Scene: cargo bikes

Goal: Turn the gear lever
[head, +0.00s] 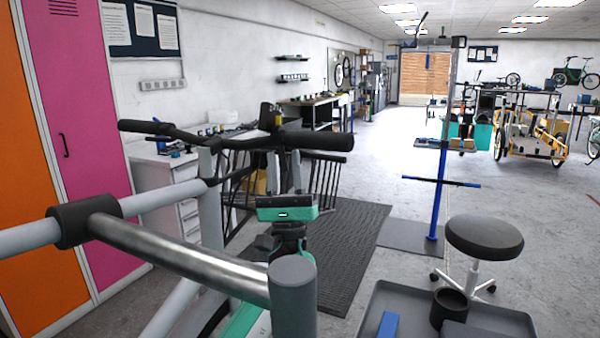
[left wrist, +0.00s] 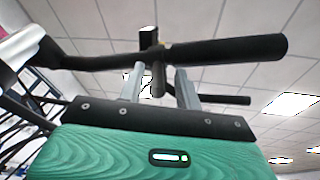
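A black handlebar (head: 235,137) runs across the middle of the head view, with a thick black grip (head: 318,140) at its right end. In the left wrist view the grip (left wrist: 235,50) is close above my gripper. My left gripper (head: 287,160), teal and black with two grey fingers, points up at the bar. In the left wrist view its fingers (left wrist: 159,92) stand apart on either side of the lever, with visible gaps. Finger contact with the bar is unclear. My right gripper is out of view.
A light grey tube (head: 155,200) and a bare metal bar (head: 185,257) cross the near left. A stool (head: 485,237) and a grey tray (head: 385,298) stand at the right. Orange and pink lockers (head: 85,130) line the left.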

